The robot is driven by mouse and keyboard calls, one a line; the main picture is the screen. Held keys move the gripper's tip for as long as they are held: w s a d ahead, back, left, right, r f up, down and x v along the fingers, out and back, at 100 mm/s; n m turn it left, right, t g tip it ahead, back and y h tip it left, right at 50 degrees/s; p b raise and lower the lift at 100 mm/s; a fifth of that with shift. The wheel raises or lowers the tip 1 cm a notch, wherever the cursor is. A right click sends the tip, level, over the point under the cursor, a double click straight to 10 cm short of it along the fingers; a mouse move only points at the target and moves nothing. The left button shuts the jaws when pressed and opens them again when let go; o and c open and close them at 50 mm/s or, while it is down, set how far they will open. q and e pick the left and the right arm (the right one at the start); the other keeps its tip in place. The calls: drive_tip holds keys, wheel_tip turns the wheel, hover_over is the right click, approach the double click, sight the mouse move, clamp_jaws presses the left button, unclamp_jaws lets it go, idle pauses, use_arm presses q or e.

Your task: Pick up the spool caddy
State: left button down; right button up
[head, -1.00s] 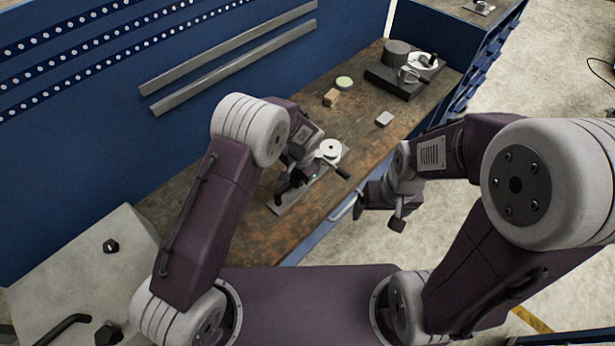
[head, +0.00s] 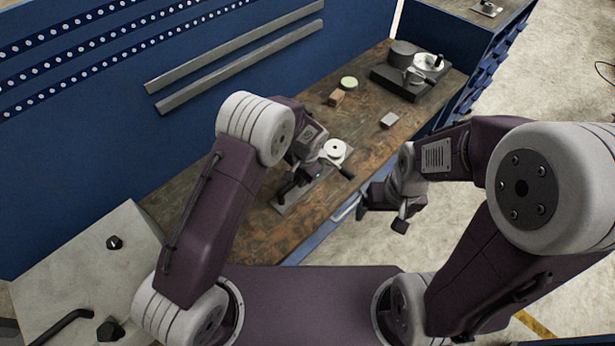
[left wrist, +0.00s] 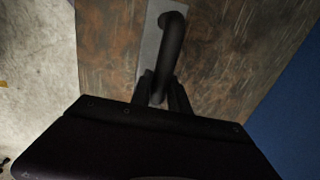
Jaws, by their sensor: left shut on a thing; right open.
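The spool caddy has a flat grey base plate (head: 287,207), a white spool (head: 335,148) at its far end and a dark handle. It is over the brown bench in the head view, partly hidden by my left arm. My left gripper (head: 294,186) is at the near part of the caddy. In the left wrist view, its fingers (left wrist: 163,98) are closed around the lower part of the dark curved handle (left wrist: 173,45), above the grey plate. I cannot tell whether the plate touches the bench. My right gripper (head: 381,210) is open and empty, beyond the bench's front edge.
The brown bench (head: 250,225) has a blue panel (head: 90,150) behind it. A small grey block (head: 390,119), a tan block (head: 336,97) and a green-topped round item (head: 349,83) stand further along. A dark base (head: 395,83) with instruments is at the far end.

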use_arm(q)
drive_tip(key=shift+w, duration=0.1)
drive_tip(key=shift+r, duration=0.95)
drive_tip(key=shift+d+r+b, duration=0.25)
drive_tip(key=shift+r+b, duration=0.25)
drive_tip(key=shift+r, duration=0.7)
drive_tip(key=s+d+r+b, duration=0.1)
drive_tip(key=s+d+r, duration=0.4)
drive_tip(key=d, duration=0.5)
drive_tip(key=shift+s+r+b, duration=0.25)
drive_tip(key=shift+r+b, duration=0.1)
drive_tip(key=shift+r, duration=0.55)
drive_tip(key=shift+a+f, duration=0.1)
